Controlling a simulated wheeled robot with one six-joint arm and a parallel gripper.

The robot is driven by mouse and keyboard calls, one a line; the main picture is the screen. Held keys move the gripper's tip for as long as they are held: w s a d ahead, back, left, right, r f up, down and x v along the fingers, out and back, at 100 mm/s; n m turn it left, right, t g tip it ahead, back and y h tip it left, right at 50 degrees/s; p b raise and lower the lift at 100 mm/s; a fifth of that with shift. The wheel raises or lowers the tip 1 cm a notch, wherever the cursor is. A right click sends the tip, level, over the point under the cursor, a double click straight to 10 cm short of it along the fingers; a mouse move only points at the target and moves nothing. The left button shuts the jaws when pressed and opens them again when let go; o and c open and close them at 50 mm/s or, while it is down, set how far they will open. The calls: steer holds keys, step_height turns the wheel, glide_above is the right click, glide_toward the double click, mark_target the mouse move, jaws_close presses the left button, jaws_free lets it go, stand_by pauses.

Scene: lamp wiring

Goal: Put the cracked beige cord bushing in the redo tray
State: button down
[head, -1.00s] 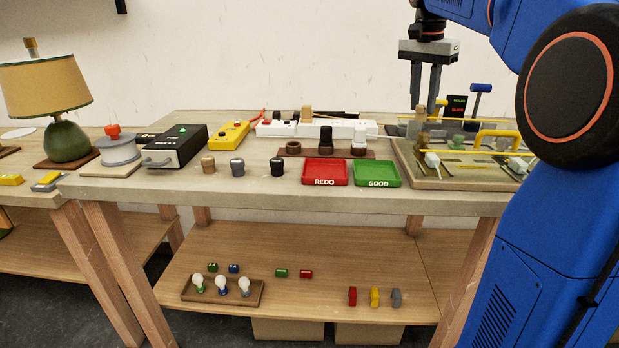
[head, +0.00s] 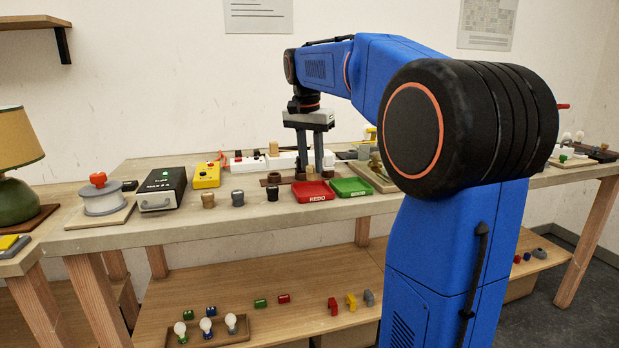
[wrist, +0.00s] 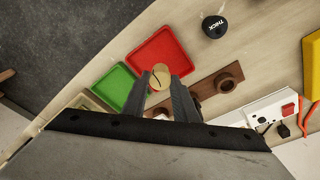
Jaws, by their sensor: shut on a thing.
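My gripper (head: 310,176) is shut on a beige cord bushing (wrist: 161,77). The bushing is round, with a dark crack line across its top, between the fingertips in the wrist view. In the head view the fingers point down just behind the trays, and the bushing is too small to make out clearly. The red redo tray (head: 314,196) stands on the bench in front of the gripper. In the wrist view the red tray (wrist: 158,57) is just beyond the fingertips and its visible floor looks empty.
The green GOOD tray (head: 351,188) adjoins the red one. A brown holder (wrist: 218,86) with round sockets lies beside the fingers. Dark and tan capped pieces (head: 238,198) stand left of the trays. A white power strip (head: 250,162) is behind.

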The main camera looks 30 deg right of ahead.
mark_target(311, 167)
steer(key=shift+f, duration=2.1)
steer(key=shift+f, duration=0.1)
steer(key=c, duration=1.4)
jaws_free()
step_height(311, 167, up, 12)
steer(key=a, duration=0.1)
steer(key=shift+s+a, duration=0.25)
steer(key=shift+s, duration=0.15)
steer(key=shift+s, duration=0.1)
